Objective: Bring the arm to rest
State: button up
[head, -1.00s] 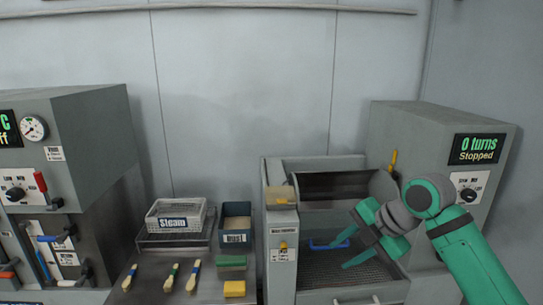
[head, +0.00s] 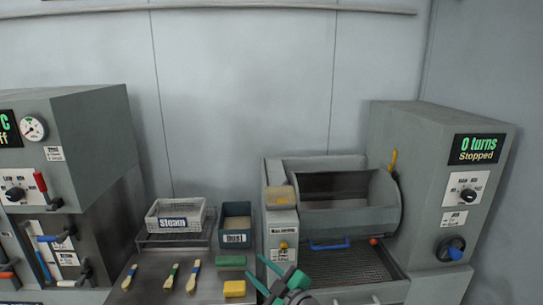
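My gripper (head: 277,277) is low in the head view, at the bottom edge, in front of the machine with the open drum (head: 345,222). Its two green fingers are spread apart with nothing between them. Only the gripper and a bit of my wrist show; the rest of my arm is out of view. The fingers appear near the yellow block (head: 235,288) in the picture, but I cannot tell whether they are close to it.
A steam basket (head: 176,217), a dust bin (head: 236,227), a green block (head: 231,262) and several brushes (head: 170,277) are on the bench at left. The drum machine's display (head: 478,149) reads "0 turns Stopped". A blue handle (head: 328,246) lies below the drum.

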jog(key=s+a+f+m+t+h, duration=0.25)
jog(key=s+f+m+h, duration=0.65)
jog(key=s+f+m, duration=0.85)
jog(key=s+d+n, duration=0.1)
jog(key=s+d, duration=0.2)
jog(key=s, duration=1.3)
jog(key=s+d+n+h, duration=0.1)
jog(key=s+d+n, duration=0.1)
jog(key=s, duration=1.4)
jog(key=shift+s+d+f, duration=0.15)
jog(key=shift+d+f, duration=0.15)
jog(key=shift+d, duration=0.1)
